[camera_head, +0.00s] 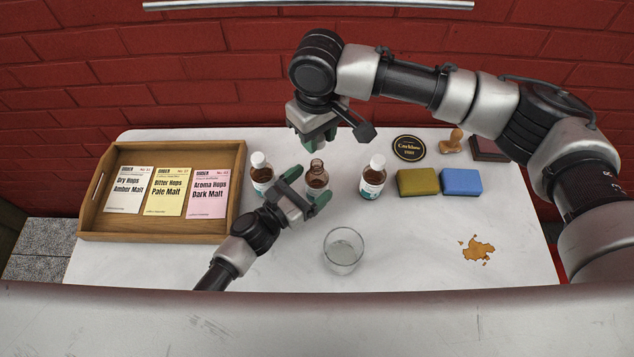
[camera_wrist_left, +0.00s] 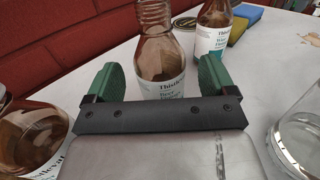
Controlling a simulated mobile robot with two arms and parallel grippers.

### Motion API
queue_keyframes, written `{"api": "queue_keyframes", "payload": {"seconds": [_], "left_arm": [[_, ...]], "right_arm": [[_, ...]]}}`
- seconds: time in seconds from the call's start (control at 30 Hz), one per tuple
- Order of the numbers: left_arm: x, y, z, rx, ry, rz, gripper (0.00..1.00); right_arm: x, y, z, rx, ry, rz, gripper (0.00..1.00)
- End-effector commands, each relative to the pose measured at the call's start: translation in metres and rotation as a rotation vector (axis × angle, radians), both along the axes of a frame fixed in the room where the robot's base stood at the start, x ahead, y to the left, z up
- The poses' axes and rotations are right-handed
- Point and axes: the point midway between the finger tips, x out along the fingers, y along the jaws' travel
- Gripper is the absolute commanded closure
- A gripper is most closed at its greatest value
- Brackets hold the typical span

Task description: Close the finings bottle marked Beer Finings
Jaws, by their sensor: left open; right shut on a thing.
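The middle brown bottle (camera_head: 317,172) stands upright with its neck bare and uncapped. In the left wrist view this bottle (camera_wrist_left: 160,62) has a white label that seems to read Beer Finings, partly cut off. My left gripper (camera_head: 306,188) is open, its green fingers on either side of the bottle; I cannot tell whether they touch it. These fingers also show in the left wrist view (camera_wrist_left: 163,78). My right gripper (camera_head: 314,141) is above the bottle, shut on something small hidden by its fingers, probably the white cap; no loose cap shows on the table.
White-capped brown bottles stand left (camera_head: 262,174) and right (camera_head: 373,178). An empty glass (camera_head: 343,250) is in front. A wooden tray (camera_head: 236,185) with three cards is at left. Yellow (camera_head: 418,182) and blue (camera_head: 461,181) sponges and a brown stain (camera_head: 478,250) are at right.

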Motion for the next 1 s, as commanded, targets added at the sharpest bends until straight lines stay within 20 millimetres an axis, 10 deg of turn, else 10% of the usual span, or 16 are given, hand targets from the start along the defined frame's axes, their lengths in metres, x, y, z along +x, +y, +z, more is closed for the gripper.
{"api": "queue_keyframes", "payload": {"seconds": [0.53,1.0], "left_arm": [[0.015,-0.015,0.000,0.001,0.001,0.001,0.16],[0.015,-0.015,0.000,0.001,0.000,0.001,0.87]], "right_arm": [[0.000,0.000,0.000,0.000,0.000,0.000,0.89],[0.000,0.000,0.000,0.000,0.000,0.000,0.89]]}}
